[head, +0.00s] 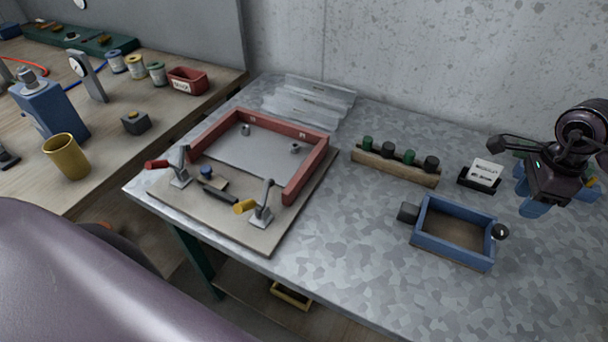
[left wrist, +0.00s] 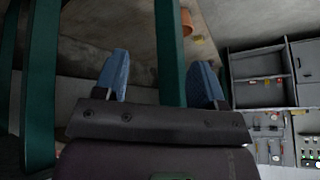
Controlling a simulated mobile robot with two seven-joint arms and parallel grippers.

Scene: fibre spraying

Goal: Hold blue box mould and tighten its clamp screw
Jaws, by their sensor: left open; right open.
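The blue box mould (head: 420,222), an open rectangular frame with a brown inside, lies on the metal table at the right in the head view. A dark cylindrical knob (head: 408,212) sticks out of its left end.
A red frame (head: 303,177) with toggle clamps sits on a board left of the mould. A wooden rack (head: 395,167) with green and black knobs and a small labelled card holder (head: 482,177) stand behind the mould. The table front is clear. A wooden bench (head: 115,135) with tools is at left.

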